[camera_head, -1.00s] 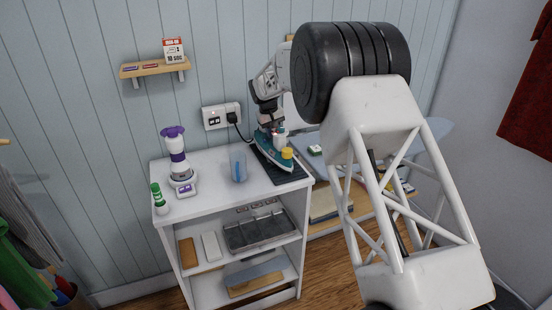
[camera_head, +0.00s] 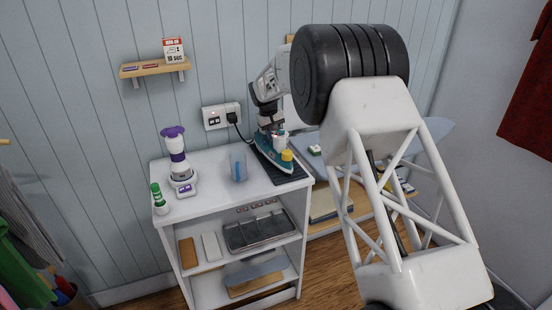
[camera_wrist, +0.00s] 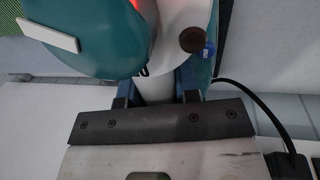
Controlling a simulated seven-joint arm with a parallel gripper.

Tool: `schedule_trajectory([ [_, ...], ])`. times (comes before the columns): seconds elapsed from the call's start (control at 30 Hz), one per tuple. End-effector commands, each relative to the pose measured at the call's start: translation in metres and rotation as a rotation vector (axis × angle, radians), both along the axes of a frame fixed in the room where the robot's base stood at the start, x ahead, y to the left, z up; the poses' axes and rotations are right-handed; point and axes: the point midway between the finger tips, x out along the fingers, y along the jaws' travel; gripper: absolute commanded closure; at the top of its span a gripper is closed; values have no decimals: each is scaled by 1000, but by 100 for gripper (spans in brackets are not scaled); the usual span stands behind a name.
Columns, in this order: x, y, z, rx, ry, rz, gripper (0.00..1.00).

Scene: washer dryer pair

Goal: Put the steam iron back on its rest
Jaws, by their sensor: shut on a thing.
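The steam iron (camera_head: 272,158), teal and white, is at the right end of the white cabinet top, over a dark ridged rest (camera_head: 289,179). Its tip points toward the front right. I cannot tell whether its sole touches the rest. My gripper (camera_head: 271,126) comes from above and behind. In the wrist view, my gripper (camera_wrist: 158,92) is shut on a pale part of the iron (camera_wrist: 100,40), with a finger on each side. A red light and a brown knob show on the iron.
A clear cup (camera_head: 238,166) stands just left of the iron. A black cord (camera_head: 240,132) runs from the wall socket (camera_head: 220,116). An ironing board (camera_head: 432,138) lies behind my arm at right.

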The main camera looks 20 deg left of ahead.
Motion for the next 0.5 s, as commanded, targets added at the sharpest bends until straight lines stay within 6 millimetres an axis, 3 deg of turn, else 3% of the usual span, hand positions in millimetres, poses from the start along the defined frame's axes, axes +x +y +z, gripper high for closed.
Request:
schedule_trajectory([
  [0.5,0,0,-3,1,-2,0,100],
])
